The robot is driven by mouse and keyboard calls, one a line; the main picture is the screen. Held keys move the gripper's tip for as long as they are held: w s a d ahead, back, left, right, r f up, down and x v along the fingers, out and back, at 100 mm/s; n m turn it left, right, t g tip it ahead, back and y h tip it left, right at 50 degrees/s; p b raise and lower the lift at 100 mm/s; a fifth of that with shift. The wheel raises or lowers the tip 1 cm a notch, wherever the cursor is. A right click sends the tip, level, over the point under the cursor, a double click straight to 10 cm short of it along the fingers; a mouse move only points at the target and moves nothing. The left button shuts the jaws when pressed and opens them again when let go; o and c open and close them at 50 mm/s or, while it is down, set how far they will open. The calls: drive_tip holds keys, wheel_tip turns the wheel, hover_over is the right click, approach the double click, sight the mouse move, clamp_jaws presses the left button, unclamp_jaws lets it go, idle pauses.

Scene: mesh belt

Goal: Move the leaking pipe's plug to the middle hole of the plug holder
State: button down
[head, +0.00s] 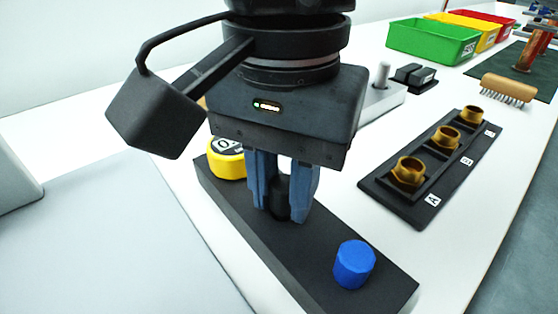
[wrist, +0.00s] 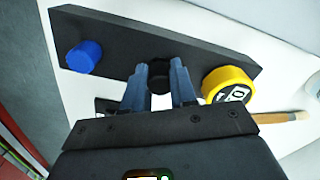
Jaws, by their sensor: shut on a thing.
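The plug holder seems to be the long black block (head: 325,238), also in the wrist view (wrist: 110,35). A blue plug (head: 354,264) stands at its near end, at the left in the wrist view (wrist: 84,57). My gripper (head: 285,208) points down over the block's middle, its blue-grey fingers shut on a black plug (wrist: 159,80). The fingers partly hide this plug in the head view. Its lower end is at the block's top; I cannot tell if it sits in a hole. Three brass pipe ends (head: 408,172) stand on a black board tagged with letters (head: 432,201). No leak is discernible.
A yellow round object with a black-and-white label (wrist: 228,86) is at the block's far end. A wooden-handled brush (head: 508,90), green bin (head: 432,40), yellow bin (head: 470,28) and red bin (head: 490,17) stand farther back. White table lies clear between block and pipe board.

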sight(284, 182)
drive_tip(key=shift+f, duration=0.2)
drive_tip(key=c, duration=0.8)
unclamp_jaws()
drive_tip(key=shift+r, duration=3.95)
